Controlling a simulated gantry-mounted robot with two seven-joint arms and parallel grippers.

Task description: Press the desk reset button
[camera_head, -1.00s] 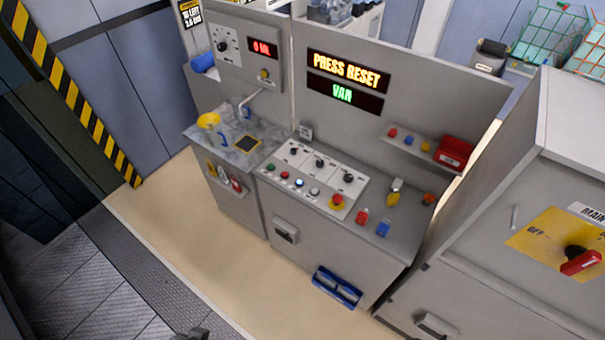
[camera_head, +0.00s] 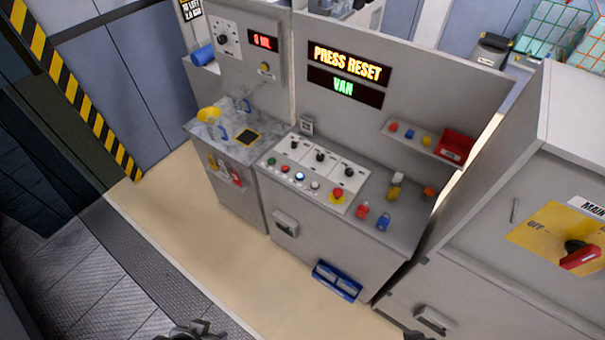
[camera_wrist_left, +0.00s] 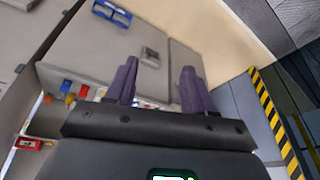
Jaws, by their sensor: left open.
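The desk's control panel (camera_head: 318,172) carries a row of small buttons along its front, among them a lit blue-white button (camera_head: 300,176), with green and red ones to its left. No button label is readable. A display (camera_head: 347,66) above reads "PRESS RESET". My left gripper (camera_head: 195,332) is at the bottom edge, well short of the desk. Its two fingers are apart and empty in the left wrist view (camera_wrist_left: 160,85). A dark tip at the bottom right, perhaps my right gripper (camera_head: 415,335), barely shows.
Small red and blue items stand on the desk right of the panel. A marbled counter (camera_head: 232,140) with a yellow funnel (camera_head: 208,114) is on the left. A grey cabinet (camera_head: 480,270) stands right. The floor before the desk is clear.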

